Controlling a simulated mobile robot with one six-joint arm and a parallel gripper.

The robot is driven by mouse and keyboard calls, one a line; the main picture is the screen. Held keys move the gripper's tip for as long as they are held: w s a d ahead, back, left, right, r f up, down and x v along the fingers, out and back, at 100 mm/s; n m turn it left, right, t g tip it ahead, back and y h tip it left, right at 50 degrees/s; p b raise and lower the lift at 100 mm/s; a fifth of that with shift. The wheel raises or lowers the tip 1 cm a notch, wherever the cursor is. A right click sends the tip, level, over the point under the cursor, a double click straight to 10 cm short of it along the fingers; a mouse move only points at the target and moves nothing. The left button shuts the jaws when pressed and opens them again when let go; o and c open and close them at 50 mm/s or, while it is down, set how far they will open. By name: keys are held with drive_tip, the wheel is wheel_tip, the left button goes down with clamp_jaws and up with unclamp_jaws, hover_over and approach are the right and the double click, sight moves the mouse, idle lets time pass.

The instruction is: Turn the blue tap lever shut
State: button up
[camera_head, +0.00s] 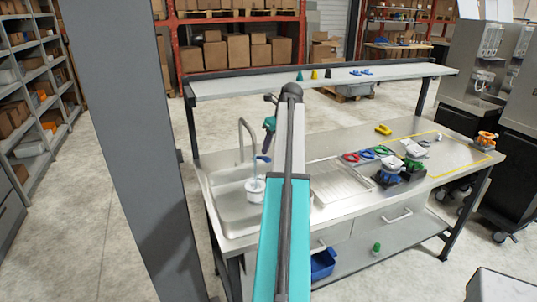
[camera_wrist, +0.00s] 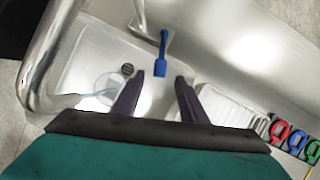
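The blue tap lever (camera_wrist: 163,45) shows in the wrist view just beyond my fingertips, roughly in line with the gap between them. In the head view the blue lever (camera_head: 262,158) is a small piece beside the curved metal tap (camera_head: 242,135). My gripper (camera_wrist: 160,78) is open, its two dark fingers apart with nothing between them. I cannot tell its height above the lever. A pale blue water stream (camera_wrist: 84,95) runs into a clear or white container (camera_wrist: 106,86) in the sink. In the head view my arm hides part of the sink area.
The sink (camera_head: 225,207) surrounds the container. A ribbed drainboard (camera_head: 338,182) lies to the right, with red, blue and green rings (camera_head: 366,155) behind it. A raised shelf (camera_head: 330,80) spans the back of the counter.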

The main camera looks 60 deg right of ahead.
sight(266, 158)
drive_tip(key=shift+p+x, duration=0.55)
drive_tip(key=shift+x, duration=2.25)
clamp_jaws()
drive_tip(key=shift+a, duration=0.15)
